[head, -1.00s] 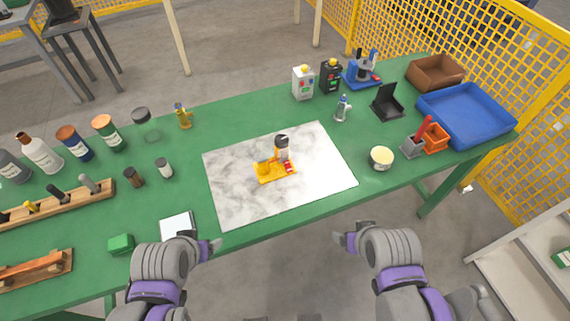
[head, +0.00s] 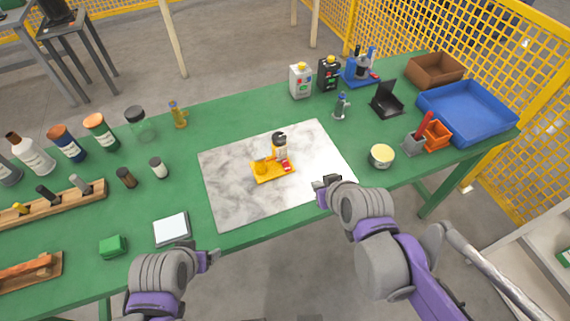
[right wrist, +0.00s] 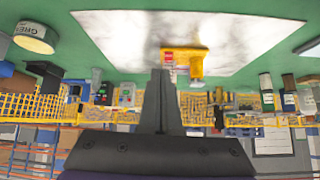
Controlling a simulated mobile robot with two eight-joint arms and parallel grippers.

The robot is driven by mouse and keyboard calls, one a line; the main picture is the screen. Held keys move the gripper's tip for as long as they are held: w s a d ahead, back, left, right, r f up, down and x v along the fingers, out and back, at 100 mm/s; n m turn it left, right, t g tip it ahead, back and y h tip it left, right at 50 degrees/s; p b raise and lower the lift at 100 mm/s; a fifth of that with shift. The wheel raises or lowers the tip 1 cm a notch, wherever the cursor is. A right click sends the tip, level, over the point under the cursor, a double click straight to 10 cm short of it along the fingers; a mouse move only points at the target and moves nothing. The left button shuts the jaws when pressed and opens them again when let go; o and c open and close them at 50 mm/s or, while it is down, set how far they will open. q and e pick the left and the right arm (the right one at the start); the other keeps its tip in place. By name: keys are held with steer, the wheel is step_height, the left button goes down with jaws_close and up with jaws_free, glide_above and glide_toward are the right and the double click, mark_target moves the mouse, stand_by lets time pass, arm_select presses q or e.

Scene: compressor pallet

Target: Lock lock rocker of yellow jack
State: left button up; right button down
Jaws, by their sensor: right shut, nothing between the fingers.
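The yellow jack (head: 262,173) lies on the marble-patterned sheet (head: 230,203) in the middle of the green table. A small red part (head: 287,168), possibly the lock rocker, shows at its right end. A dark-topped upright piece (head: 280,146) stands at the jack; I cannot tell whether it belongs to it. The jack also shows upside down in the right wrist view (right wrist: 203,50), beyond the fingertips. My right gripper (head: 322,188) is shut and empty over the sheet's front right part, apart from the jack. My left gripper (head: 208,258) is at the table's front edge; its jaws are unclear.
A round tin (head: 382,156) stands right of the sheet. A blue tray (head: 468,108) and orange bin (head: 437,134) are at the right. Bottles (head: 67,144) and a wooden rack (head: 60,203) stand at the left. A white pad (head: 171,228) lies near the front edge.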

steer(key=w+a+n+t+y+b, duration=0.1)
steer(key=w+a, duration=0.3)
steer(key=w, duration=0.3)
steer(key=shift+a+r+t, duration=0.2)
steer(key=shift+r+t, duration=0.1)
steer(key=shift+w, duration=0.1)
steer(key=b, duration=0.2)
glide_above(281, 158)
steer(key=s+d, duration=0.1)
steer(key=s, duration=0.2)
step_height(281, 158, down, 6)
steer(key=shift+f, duration=0.2)
step_height(281, 158, down, 3)
steer(key=shift+r, duration=0.2)
steer(key=shift+w+f, duration=0.1)
steer(key=shift+f, duration=0.4)
